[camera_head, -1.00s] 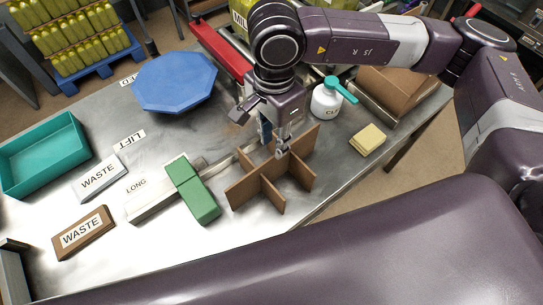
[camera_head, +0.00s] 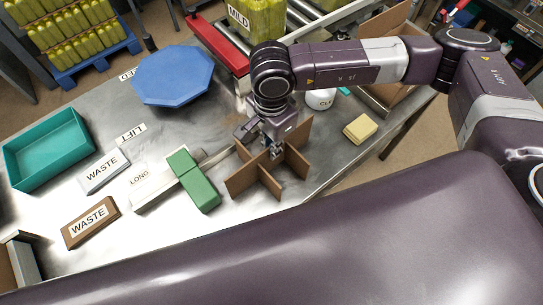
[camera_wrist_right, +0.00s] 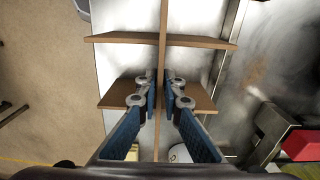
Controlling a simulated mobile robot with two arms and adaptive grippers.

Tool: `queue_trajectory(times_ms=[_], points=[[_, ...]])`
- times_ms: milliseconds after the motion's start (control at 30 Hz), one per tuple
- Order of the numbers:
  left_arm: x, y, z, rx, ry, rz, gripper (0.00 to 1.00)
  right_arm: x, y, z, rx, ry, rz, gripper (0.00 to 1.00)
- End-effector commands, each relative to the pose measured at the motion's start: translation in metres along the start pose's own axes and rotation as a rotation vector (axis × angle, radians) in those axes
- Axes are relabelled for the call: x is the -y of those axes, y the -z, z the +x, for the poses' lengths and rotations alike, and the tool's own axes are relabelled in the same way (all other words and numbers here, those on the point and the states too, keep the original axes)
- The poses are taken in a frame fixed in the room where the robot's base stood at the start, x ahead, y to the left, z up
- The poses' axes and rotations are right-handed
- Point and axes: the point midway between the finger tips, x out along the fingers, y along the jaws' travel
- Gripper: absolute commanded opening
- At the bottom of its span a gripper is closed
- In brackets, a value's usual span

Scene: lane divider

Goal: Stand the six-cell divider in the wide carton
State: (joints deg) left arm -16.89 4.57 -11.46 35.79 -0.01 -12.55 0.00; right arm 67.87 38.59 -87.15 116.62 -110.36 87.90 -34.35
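The brown divider (camera_head: 263,179), a long panel crossed by shorter ones, stands upright on the metal table near its front edge. It also shows in the right wrist view (camera_wrist_right: 110,38). My right gripper (camera_head: 275,152) is low over it. In the right wrist view its blue fingers (camera_wrist_right: 161,90) lie close on either side of the long panel. I cannot tell whether they press on it. A brown open carton (camera_head: 397,92) is at the upper right, partly hidden behind my right arm; I cannot tell whether it is the wide carton. My left gripper is not in view.
A yellow sponge-like block (camera_head: 360,128) and a white bottle (camera_head: 320,99) are to the right. A blue octagonal tray (camera_head: 172,75) and teal bin (camera_head: 48,150) are left.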

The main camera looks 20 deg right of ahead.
Motion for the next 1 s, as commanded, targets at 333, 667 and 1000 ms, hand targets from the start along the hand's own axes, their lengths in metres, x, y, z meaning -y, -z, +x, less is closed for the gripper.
queue_trajectory(times_ms=[333, 667, 1000], points=[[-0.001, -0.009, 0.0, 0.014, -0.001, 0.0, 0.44, 0.0, 0.0, -0.001, 0.0, 0.001, 0.0, 0.0], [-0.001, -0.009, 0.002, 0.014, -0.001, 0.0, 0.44, 0.001, 0.0, -0.006, -0.001, 0.003, 0.001, 0.0], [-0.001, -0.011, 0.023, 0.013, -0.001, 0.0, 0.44, 0.002, 0.0, -0.066, -0.002, 0.009, -0.001, 0.0]])
